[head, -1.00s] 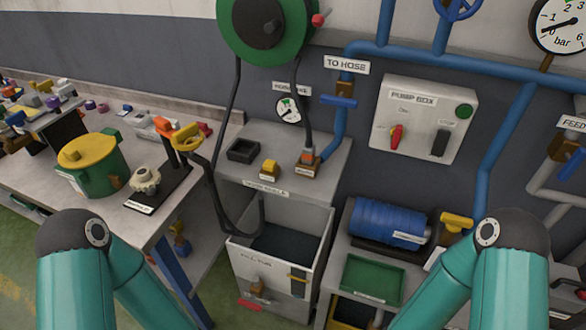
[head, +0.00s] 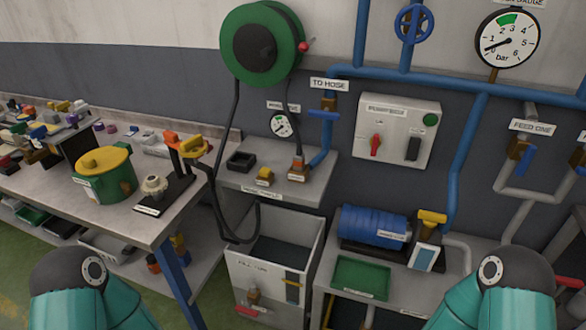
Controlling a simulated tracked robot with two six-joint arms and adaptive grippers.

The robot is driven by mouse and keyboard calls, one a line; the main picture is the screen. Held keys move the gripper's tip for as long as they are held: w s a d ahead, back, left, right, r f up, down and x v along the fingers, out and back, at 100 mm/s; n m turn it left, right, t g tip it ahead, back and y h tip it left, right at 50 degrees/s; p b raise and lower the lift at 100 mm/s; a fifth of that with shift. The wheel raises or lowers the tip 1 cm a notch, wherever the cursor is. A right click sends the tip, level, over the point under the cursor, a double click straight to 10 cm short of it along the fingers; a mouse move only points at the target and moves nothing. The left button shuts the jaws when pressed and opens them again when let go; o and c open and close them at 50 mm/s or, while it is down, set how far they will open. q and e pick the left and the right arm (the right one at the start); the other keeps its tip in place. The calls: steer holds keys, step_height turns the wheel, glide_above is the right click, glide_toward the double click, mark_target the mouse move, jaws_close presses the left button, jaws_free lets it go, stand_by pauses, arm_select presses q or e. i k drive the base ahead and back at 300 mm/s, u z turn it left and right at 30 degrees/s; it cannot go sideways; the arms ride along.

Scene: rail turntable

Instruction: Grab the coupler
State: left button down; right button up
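No label that I can read says coupler, so I cannot tell for certain which part it is. An orange and brass fitting (head: 298,170) stands on the grey shelf with a black hose running down into its top. A yellow and orange handled piece (head: 194,148) sits on a dark stand on the left bench, with a black hose hanging from it. A small yellow part (head: 264,176) lies on the shelf. Only the teal elbows of my two arms show at the bottom corners; both grippers are out of view.
A green hose reel (head: 232,62) hangs above the shelf (head: 320,182). An open grey tank (head: 246,266) stands below it. A green pot (head: 118,180) is on the left bench. A blue cylinder (head: 374,224), green tray (head: 361,272) and pump box (head: 396,110) are right. Blue pipes cross the wall.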

mark_target(298, 157)
steer(key=z, duration=0.1)
steer(key=i, duration=0.9)
steer(key=u, duration=0.05)
